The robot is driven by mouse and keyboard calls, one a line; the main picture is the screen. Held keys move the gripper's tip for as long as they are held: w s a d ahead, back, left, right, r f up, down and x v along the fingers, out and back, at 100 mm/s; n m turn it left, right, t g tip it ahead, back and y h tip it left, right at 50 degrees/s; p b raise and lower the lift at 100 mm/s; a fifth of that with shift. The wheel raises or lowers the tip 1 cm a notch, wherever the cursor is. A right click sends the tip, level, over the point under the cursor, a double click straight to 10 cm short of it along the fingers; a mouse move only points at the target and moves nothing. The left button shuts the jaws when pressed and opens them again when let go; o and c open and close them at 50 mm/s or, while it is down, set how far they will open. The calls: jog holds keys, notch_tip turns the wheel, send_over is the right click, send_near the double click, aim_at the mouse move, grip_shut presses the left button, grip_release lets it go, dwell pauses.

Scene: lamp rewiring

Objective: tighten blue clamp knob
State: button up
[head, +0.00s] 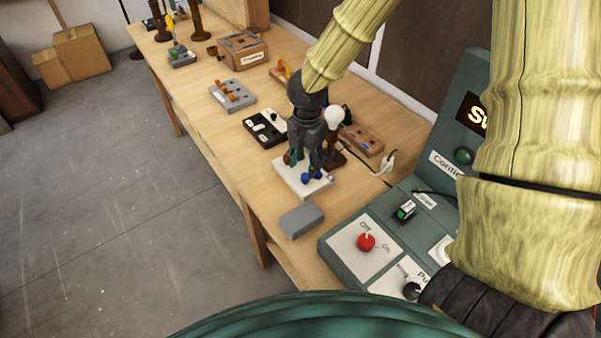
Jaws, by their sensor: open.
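My gripper (311,168) points down over a white block (289,178) on the wooden workbench. Its fingers are open, close above or around a small blue knob (308,178) on that block. Another blue knob (317,174) shows beside it; I cannot tell which one is the clamp knob. A reddish-brown knob (287,158) sits at the block's left side. The fingers partly hide the block's middle, and contact with the blue knob cannot be made out.
A lamp with a white bulb (333,117) stands close behind my gripper. A grey block (301,220) lies in front. A green control panel (345,245) with a red knob (366,242) is at the right. A black tray (262,128) and grey board (232,95) lie further back.

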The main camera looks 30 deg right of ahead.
aim_at(306, 175)
jog(key=shift+f, duration=2.35)
grip_shut()
jog(key=shift+a, duration=0.35)
jog(key=shift+d, duration=0.2)
jog(key=shift+d+m, duration=0.3)
jog(key=shift+m, duration=0.5)
jog(key=m, duration=0.4)
jog(key=shift+p, duration=0.4)
jog(key=shift+s+m, duration=0.15)
jog(key=shift+m, duration=1.65)
